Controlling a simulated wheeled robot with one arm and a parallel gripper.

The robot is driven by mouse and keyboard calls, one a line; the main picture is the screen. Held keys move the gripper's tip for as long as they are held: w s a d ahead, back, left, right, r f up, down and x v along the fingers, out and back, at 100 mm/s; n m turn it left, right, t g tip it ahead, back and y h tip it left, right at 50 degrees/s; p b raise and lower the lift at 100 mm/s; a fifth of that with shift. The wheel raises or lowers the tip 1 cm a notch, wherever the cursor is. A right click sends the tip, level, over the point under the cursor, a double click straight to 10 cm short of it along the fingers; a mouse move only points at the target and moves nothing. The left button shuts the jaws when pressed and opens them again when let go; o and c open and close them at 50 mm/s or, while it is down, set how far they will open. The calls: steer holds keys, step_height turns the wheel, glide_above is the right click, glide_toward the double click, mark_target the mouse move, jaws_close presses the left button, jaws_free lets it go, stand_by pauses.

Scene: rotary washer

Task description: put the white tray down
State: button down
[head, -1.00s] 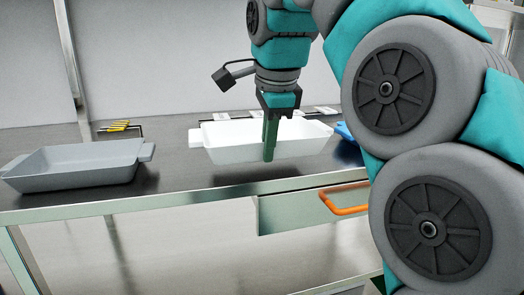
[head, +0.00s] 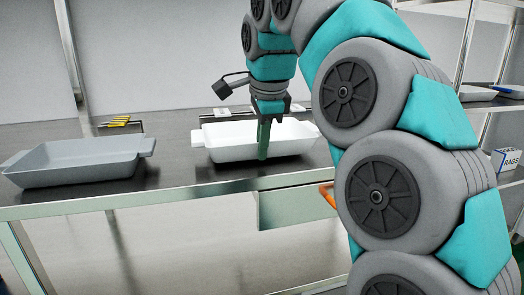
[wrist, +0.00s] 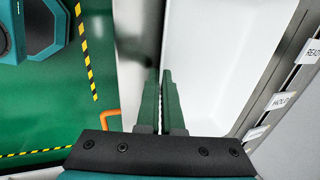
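The white tray (head: 225,141) is at the bench (head: 185,180), upright and level. I cannot tell for sure whether its base touches the bench top or is just above it. My gripper (head: 263,150) points down at the tray's front wall, with one green finger outside it. In the wrist view my gripper (wrist: 161,82) has its two green fingers close together on the rim of the white tray (wrist: 212,60). The tray's inside looks empty.
A grey tray (head: 75,163) stands on the bench to the left. Yellow-handled tools (head: 120,122) lie behind it. Labels such as HOLD (wrist: 283,98) line the bench behind the white tray. An orange drawer handle (head: 328,196) sticks out below. A shelf with a rags box (head: 507,160) is at right.

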steer(key=shift+f, duration=0.3)
steer(key=shift+f, duration=0.2)
steer(key=c, duration=1.1)
jaws_free()
steer(key=shift+s+r, duration=0.1)
steer(key=shift+r, duration=0.05)
